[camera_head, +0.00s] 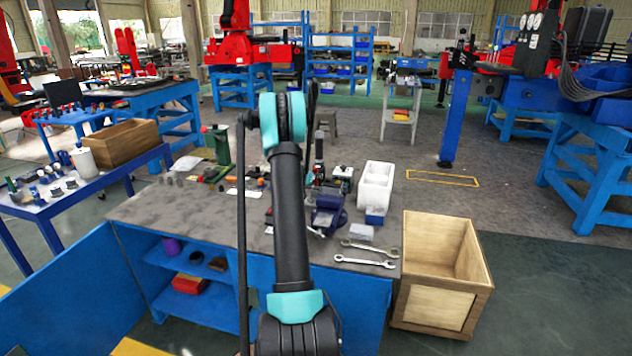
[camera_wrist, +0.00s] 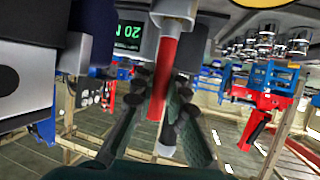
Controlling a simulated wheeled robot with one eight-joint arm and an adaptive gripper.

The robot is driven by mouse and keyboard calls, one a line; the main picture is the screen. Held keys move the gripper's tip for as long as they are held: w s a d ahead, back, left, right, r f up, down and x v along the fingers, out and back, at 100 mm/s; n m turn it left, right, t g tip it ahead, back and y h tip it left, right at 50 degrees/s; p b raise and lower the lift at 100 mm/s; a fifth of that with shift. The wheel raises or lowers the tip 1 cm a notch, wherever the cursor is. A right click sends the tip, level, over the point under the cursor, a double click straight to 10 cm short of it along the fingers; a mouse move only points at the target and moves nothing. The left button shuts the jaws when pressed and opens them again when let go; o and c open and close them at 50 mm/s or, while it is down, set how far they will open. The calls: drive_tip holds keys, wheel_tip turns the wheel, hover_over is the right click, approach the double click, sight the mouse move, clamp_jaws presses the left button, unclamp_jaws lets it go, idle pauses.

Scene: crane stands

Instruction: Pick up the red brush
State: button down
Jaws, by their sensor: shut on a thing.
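The red brush (camera_wrist: 166,70) shows in the wrist view as a narrow red rod with a pale collar at its upper end. My gripper (camera_wrist: 162,105) is shut on it, with the dark fingers on either side of the red part. The lower end of the brush is partly covered by the fingers. In the head view my arm stands in front of the workbench (camera_head: 185,220), and I cannot make out the gripper or the brush there.
Two wrenches (camera_head: 365,258), a white foam box (camera_head: 376,187) and a blue vise (camera_head: 328,212) are on the bench. An open wooden crate (camera_head: 436,308) stands at its right end. The bench's left part is mostly clear. A blue table (camera_head: 60,205) stands further left.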

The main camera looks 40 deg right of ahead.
wheel_tip(320, 180, up, 18)
idle(0.3)
idle(0.5)
